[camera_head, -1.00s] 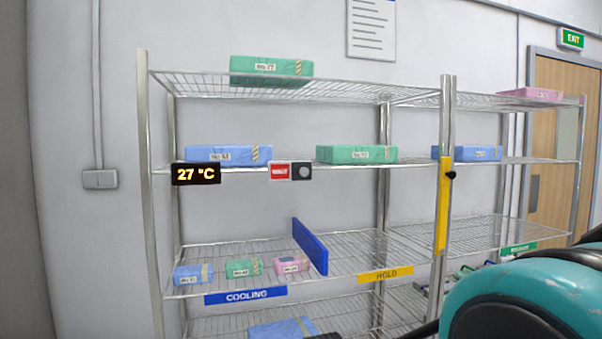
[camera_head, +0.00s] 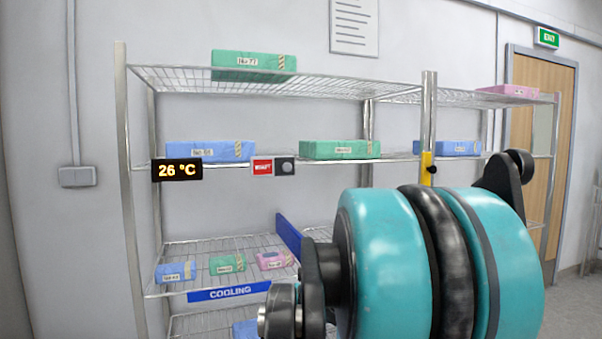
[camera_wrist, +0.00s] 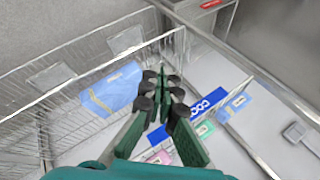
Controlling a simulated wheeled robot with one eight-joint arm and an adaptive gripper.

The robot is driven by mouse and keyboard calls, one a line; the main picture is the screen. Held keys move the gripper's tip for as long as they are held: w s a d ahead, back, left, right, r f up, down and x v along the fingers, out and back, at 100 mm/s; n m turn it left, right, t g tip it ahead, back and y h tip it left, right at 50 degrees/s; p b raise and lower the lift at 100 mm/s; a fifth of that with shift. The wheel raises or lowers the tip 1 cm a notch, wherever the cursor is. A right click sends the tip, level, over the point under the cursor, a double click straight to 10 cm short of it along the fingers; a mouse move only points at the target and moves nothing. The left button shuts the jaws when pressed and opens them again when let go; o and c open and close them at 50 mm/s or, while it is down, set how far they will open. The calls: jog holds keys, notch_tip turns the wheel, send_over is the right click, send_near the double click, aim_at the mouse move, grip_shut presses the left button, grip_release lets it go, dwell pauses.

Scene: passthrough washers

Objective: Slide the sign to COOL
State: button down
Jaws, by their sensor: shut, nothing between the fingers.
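The sign (camera_head: 263,167) is a small red plate that seems to read WAIT, on the middle shelf's front edge in the head view. A dark block with a round grey knob (camera_head: 285,167) adjoins its right side. No COOL lettering shows on it. My gripper (camera_wrist: 163,80) is shut and empty in the wrist view, its dark fingertips together above the shelving. In the head view my teal arm fills the lower right, below and right of the sign, and the fingertips cannot be made out there. Whether the sign shows in the wrist view is unclear.
A display (camera_head: 177,170) reads 26 °C left of the sign. A blue pack (camera_head: 205,151) and a green pack (camera_head: 340,150) sit on that shelf. Below are a blue COOLING label (camera_head: 229,292), small packs and a blue divider (camera_head: 289,236). A yellow strip (camera_head: 426,170) marks the post.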

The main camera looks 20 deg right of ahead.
aim_at(286, 167)
jog(key=w+d+r+m+t+y, duration=0.1)
jog(key=w+d+r+t, duration=0.2)
jog(key=r, duration=0.4)
jog(key=w+d+r+m+y, duration=0.2)
jog(key=w+d+r, duration=0.2)
jog(key=r, duration=0.3)
jog(key=w+d+r+m+t+y, duration=0.1)
jog(key=w+d+r+t, duration=0.2)
jog(key=r, duration=0.4)
jog(key=d+r+m+t+y, duration=0.1)
jog(key=d+r+m+t, duration=0.2)
jog(key=d+r, duration=1)
notch_tip(286, 167, up, 4)
jog(key=shift+w+d+r+t, duration=0.1)
jog(key=shift+w+d+t, duration=0.15)
jog(key=shift+t, duration=0.55)
jog(key=w+a+r, duration=0.1)
jog(key=w+a, duration=0.7)
jog(key=a, duration=0.1)
jog(key=shift+w+a+r, duration=0.25)
jog(key=shift+w+a, duration=0.1)
